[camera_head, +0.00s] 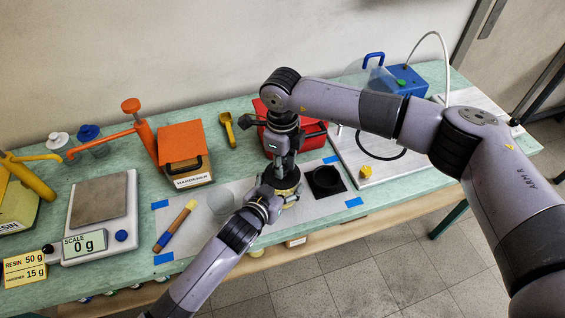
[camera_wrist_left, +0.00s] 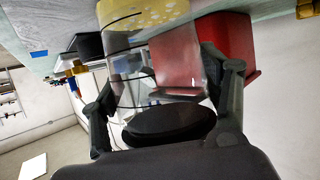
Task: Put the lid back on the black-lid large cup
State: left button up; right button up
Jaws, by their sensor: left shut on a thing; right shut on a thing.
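A clear cup (camera_wrist_left: 135,60) with yellow at its base stands between the fingers of my left gripper (camera_wrist_left: 168,95) in the left wrist view, which looks upside down. The left gripper is shut on this cup. In the head view the arms largely hide the cup; a little yellow (camera_head: 291,204) shows there. My right gripper (camera_head: 282,160) points down just above this spot. It is shut on a dark round piece (camera_head: 284,181), apparently the black lid. Whether the lid touches the cup rim is hidden.
A black square tray (camera_head: 327,181) lies just right of the grippers. A red bin (camera_head: 313,140) stands behind. The scale (camera_head: 100,212) and hardener dispenser (camera_head: 184,150) stand farther left.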

jog(key=shift+f, duration=0.5)
jog(key=shift+c, duration=0.3)
jog(key=shift+f, duration=0.3)
jog(key=shift+c, duration=0.7)
jog(key=shift+s, duration=0.1)
jog(key=shift+c, duration=0.2)
jog(key=shift+r+h, duration=0.3)
jog(key=shift+r, duration=0.1)
jog(key=shift+f, duration=0.8)
dwell(0.8)
